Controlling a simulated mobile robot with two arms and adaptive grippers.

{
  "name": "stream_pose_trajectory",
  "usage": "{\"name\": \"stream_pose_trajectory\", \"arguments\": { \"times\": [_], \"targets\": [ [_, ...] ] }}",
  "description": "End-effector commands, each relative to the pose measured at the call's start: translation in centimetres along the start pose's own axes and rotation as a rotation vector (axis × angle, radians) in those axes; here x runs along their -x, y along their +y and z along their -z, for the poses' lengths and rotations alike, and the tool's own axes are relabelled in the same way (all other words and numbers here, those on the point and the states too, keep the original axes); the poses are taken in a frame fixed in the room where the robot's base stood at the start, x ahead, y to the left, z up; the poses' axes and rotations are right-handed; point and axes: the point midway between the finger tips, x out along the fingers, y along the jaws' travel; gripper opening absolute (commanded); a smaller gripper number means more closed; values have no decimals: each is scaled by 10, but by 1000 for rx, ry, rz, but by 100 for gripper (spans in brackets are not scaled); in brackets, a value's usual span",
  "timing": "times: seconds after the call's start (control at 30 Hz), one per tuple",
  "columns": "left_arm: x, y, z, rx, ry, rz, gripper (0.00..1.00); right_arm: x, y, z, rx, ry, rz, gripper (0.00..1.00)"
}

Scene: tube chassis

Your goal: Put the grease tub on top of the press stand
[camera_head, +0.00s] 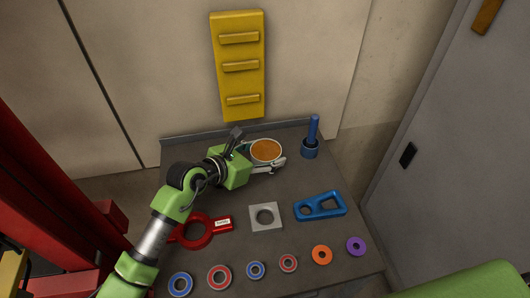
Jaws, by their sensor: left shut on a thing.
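The grease tub (266,150) is a round, pale-rimmed tub with an orange-brown top, near the back of the dark bench. My left gripper (258,153) reaches it from the left and is shut on it, with a finger showing along its front side. The tub's underside is hidden, so I cannot tell whether it touches the bench. I cannot tell for sure which thing is the press stand. My right gripper is not in view.
The bench (335,240) also holds a red ring tool (222,225), a blue bracket (320,206) and a front row of bearings and rings, including an orange one (322,255) and a purple one (356,246). A yellow rack (239,85) hangs on the wall behind.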

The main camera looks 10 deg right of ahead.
Motion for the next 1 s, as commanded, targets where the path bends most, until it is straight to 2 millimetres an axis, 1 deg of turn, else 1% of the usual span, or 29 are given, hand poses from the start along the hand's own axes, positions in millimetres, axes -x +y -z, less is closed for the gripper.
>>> {"name": "stream_pose_trajectory", "arguments": {
  "times": [0.1,0.23,0.27,0.3,0.6,0.73,0.87,1.0],
  "targets": [
    [0,0,-2,-1,-4,0,25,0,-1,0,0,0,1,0],
    [-1,0,2,-1,-3,-1,25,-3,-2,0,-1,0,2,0],
    [-1,0,3,0,0,0,64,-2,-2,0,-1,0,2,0],
    [-1,0,2,0,1,0,73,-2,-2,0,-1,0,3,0],
    [-1,0,2,0,1,0,73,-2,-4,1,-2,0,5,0],
    [3,0,-2,0,2,0,73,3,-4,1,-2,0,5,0],
    [20,1,-3,0,3,-2,73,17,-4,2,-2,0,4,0],
    [47,1,-5,0,5,-2,73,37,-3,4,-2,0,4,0]
  ]
}}
